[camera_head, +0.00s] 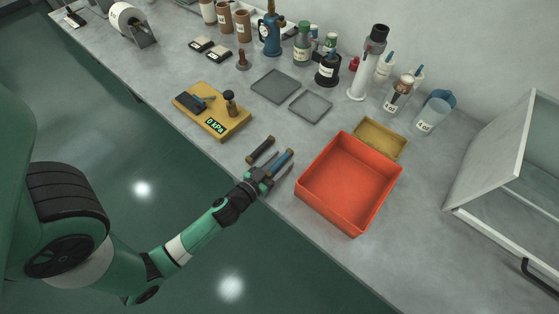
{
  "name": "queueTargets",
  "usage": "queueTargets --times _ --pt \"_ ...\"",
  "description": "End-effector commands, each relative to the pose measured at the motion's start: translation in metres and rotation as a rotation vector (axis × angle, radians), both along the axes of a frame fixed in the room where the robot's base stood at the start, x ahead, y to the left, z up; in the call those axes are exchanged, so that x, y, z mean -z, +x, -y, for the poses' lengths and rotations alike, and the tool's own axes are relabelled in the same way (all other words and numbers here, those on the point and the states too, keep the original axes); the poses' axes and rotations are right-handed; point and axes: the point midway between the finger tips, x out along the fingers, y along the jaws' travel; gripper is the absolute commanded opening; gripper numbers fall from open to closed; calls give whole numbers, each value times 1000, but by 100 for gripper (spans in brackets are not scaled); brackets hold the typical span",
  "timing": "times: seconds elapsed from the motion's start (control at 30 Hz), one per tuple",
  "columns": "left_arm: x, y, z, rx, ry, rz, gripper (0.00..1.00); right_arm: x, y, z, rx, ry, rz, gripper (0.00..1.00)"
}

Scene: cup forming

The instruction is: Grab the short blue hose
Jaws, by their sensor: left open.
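The short blue hose (283,157) lies near the table's front edge, left of the red box. It looks like a blue tube with brownish ends, and its near part is hidden by my gripper. My left gripper (271,172) is open at the near end of the hose, with its fingers low over the table. I cannot tell whether the fingers touch it. A dark hose (260,150) with brownish ends lies just to the left, apart from it. My right gripper is not in view.
An open red box (345,214) stands close to the right, with a yellow tray (380,139) behind it. A yellow pressure device (213,110) is at the left. Two flat grey trays (276,86) lie behind. Bottles line the wall. A white cabinet (512,160) stands far right.

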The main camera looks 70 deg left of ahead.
Motion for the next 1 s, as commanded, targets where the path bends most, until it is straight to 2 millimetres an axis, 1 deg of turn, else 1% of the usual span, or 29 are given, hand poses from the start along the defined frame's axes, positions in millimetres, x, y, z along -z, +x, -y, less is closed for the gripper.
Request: queueTargets --times 0.17,0.2,0.53,0.87,1.0 --pt "1 0 0 0 -1 -1 62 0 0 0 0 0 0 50" --pt "1 0 0 0 -1 -1 59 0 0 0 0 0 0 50" --pt "1 0 0 0 -1 -1 0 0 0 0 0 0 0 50" --pt "0 0 0 0 0 0 0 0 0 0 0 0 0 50" --pt "-3 0 0 0 0 0 0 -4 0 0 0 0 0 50"
